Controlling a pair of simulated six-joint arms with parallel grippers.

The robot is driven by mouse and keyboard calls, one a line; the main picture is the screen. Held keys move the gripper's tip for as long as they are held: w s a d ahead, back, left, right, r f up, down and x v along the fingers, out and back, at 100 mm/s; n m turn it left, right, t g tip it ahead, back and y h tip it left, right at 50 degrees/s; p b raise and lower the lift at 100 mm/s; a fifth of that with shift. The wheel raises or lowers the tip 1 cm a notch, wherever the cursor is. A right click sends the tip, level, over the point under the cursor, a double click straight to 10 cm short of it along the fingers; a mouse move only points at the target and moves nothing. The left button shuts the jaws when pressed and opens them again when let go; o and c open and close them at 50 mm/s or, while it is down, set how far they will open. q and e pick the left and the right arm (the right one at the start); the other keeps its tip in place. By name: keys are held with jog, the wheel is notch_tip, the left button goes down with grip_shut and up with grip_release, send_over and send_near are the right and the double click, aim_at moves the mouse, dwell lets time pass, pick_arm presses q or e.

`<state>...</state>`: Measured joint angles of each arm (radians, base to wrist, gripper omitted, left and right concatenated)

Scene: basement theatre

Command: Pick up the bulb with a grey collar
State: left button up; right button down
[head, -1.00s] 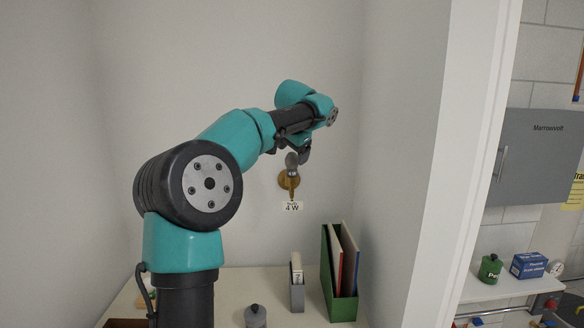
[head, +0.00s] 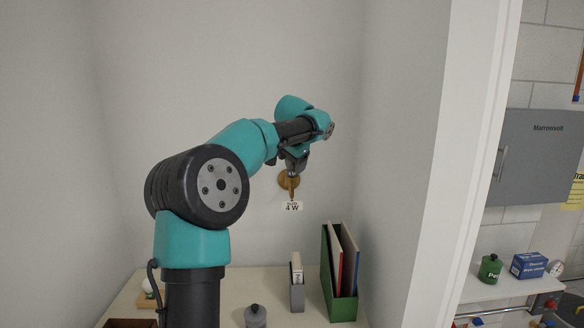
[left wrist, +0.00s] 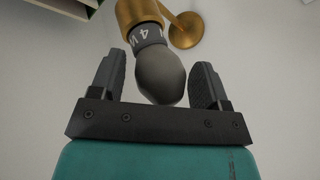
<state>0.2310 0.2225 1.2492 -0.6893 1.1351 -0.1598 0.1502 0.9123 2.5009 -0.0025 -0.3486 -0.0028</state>
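The bulb (left wrist: 160,76) is dark and frosted in the left wrist view, with a grey collar (left wrist: 148,36) marked "4 W". It sits in a brass socket (left wrist: 138,12) on a wall fixture; the fixture (head: 289,181) also shows in the head view. My left gripper (left wrist: 160,66) is open, with one finger on each side of the bulb and a visible gap at both sides. In the head view my left gripper (head: 294,163) hides most of the bulb. My right gripper is not in view.
A "4 W" label (head: 291,207) is below the fixture. On the counter (head: 285,274) stand a green file holder (head: 334,290), a grey holder (head: 297,295) and a grey lidded pot (head: 256,316). A wall edge (head: 465,160) stands to the right.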

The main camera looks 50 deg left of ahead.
pick_arm(q)
jog(key=c, duration=0.8)
jog(key=shift+r, duration=1.75)
jog(key=s+d+r, duration=0.1)
jog(key=s+d, duration=0.9)
jog(key=d, duration=0.2)
jog(key=shift+s+r, duration=0.25)
jog(key=shift+s, duration=0.05)
